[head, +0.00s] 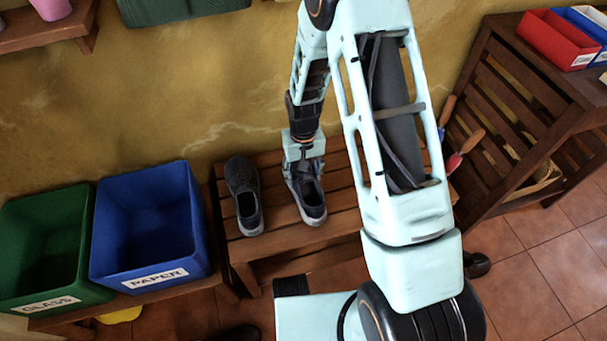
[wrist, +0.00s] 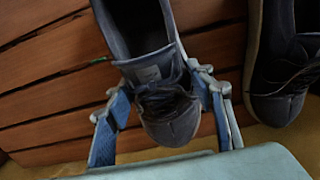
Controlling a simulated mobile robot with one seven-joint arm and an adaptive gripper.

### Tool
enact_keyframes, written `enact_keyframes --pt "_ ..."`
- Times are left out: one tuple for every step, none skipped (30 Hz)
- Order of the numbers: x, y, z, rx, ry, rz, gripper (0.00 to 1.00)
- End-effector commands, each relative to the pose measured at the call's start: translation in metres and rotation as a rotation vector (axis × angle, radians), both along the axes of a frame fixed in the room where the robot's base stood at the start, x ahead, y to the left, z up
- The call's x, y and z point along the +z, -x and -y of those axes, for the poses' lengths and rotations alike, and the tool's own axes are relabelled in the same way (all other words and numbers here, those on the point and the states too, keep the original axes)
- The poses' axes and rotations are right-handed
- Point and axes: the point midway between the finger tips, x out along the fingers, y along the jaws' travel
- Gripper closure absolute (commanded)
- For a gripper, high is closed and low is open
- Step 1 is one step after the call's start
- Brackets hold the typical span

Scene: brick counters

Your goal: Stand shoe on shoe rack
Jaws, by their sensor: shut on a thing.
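The wooden slatted shoe rack (head: 262,259) stands against the wall. A dark grey shoe (head: 304,196) is in my gripper (head: 303,166), over the rack's top slats with its opening facing up. In the wrist view the same shoe (wrist: 143,45) sits between the two blue-grey fingers of my gripper (wrist: 162,90), which are shut on its laced front part. Whether its sole rests on the slats cannot be told. A matching shoe (head: 246,196) stands on the rack to the left, apart from the held one; it shows at the right in the wrist view (wrist: 278,85).
A blue paper bin (head: 150,225) and a green glass bin (head: 45,245) stand left of the rack. A wooden slatted shelf unit (head: 520,100) with a red tray (head: 548,40) stands at the right. A dark object (head: 238,333) lies on the tiled floor in front.

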Motion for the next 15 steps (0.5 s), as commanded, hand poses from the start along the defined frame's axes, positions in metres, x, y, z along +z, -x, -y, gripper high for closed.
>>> enact_keyframes --pt "-0.0001 -0.0002 0.0 0.0 0.0 0.001 0.81" --pt "-0.0004 -0.0002 0.0 0.0 0.0 0.001 0.81" --pt "-0.0009 -0.0002 0.0 0.0 0.0 0.0 0.81" --pt "-0.0015 -0.0002 0.0 0.0 0.0 0.0 0.81" --pt "-0.0021 -0.0002 0.0 0.0 0.0 0.0 0.81" --pt "-0.0029 -0.0002 0.0 0.0 0.0 0.0 0.81" --pt "-0.0035 -0.0002 0.0 0.0 0.0 0.0 0.81" --pt "-0.0042 -0.0002 0.0 0.0 0.0 0.0 0.81" --pt "-0.005 -0.0002 0.0 0.0 0.0 0.0 0.81" --pt "-0.0056 -0.0002 0.0 0.0 0.0 0.0 0.81" --pt "-0.0062 -0.0002 0.0 0.0 0.0 0.0 0.81" --pt "-0.007 -0.0002 0.0 0.0 0.0 0.0 0.81" --pt "-0.0076 -0.0002 0.0 0.0 0.0 0.0 0.81" --pt "-0.0082 -0.0002 0.0 0.0 0.0 0.0 0.81" --pt "-0.009 -0.0002 0.0 0.0 0.0 0.0 0.81"
